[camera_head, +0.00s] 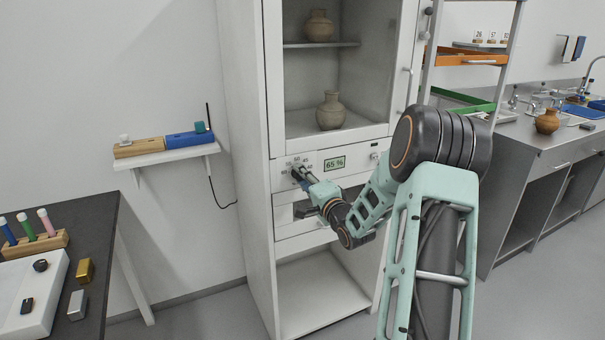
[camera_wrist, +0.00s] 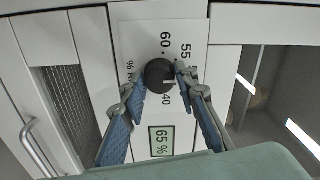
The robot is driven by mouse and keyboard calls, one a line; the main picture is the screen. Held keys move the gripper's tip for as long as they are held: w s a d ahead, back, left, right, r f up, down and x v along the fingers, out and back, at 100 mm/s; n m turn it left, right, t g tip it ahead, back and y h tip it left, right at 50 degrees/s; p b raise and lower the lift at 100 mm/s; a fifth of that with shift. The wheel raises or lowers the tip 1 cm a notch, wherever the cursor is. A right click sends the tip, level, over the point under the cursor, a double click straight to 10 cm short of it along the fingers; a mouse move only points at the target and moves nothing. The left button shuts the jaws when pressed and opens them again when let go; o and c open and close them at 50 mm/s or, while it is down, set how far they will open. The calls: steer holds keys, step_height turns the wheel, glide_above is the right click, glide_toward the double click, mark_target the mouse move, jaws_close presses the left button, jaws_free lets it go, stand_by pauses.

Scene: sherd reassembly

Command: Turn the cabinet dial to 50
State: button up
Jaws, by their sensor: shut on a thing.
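The cabinet dial (camera_wrist: 158,72) is a round black knob on a white plate of the cabinet front, with printed numbers around it; 60, 55 and 40 can be read in the wrist view. A pale mark shows on the knob, but its exact setting is hard to read. My gripper (camera_wrist: 160,80) is shut on the dial, one finger on each side. In the head view my gripper (camera_head: 301,176) reaches the panel and largely hides the knob. The display (camera_head: 334,163) to the right of the dial reads 65 %; it also shows in the wrist view (camera_wrist: 161,140).
A tan jar (camera_head: 331,112) stands in the cabinet compartment above the panel, with another on the shelf higher up. A wall shelf (camera_head: 168,154) is to the left, and a dark table (camera_head: 92,232) at lower left.

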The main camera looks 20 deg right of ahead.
steer(key=shift+m, duration=0.3)
stand_by(0.4)
steer(key=o, duration=1.2)
steer(key=s, duration=1.2)
steer(key=shift+d, duration=0.2)
